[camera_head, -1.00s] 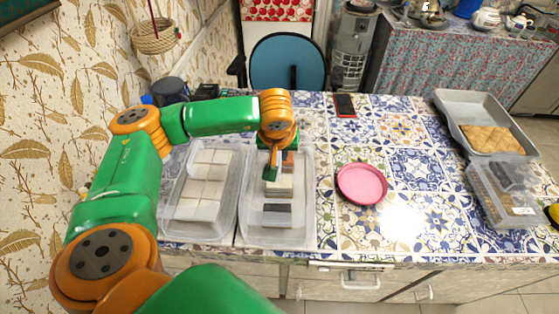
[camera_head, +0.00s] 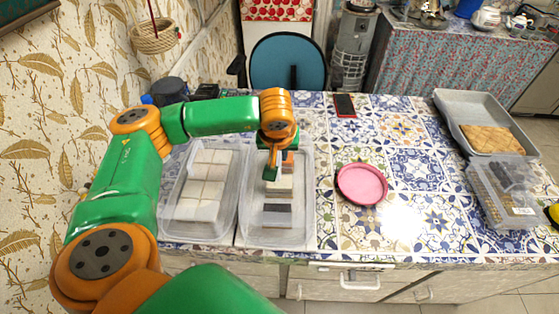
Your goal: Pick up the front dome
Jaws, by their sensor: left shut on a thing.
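My left gripper (camera_head: 271,173) reaches down into the middle clear plastic tub (camera_head: 306,225). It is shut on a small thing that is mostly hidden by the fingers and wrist. Under and beside the fingertips lie light pieces (camera_head: 281,193), and a dark grey piece (camera_head: 278,208) lies nearer the tub's front. No clear dome shape can be made out at this size, so I cannot tell which piece is the front dome.
A left tub (camera_head: 232,215) holds several white pieces. A pink round dish (camera_head: 361,184) stands right of the middle tub. A grey tray (camera_head: 455,112) and a clear box (camera_head: 512,210) are at the right.

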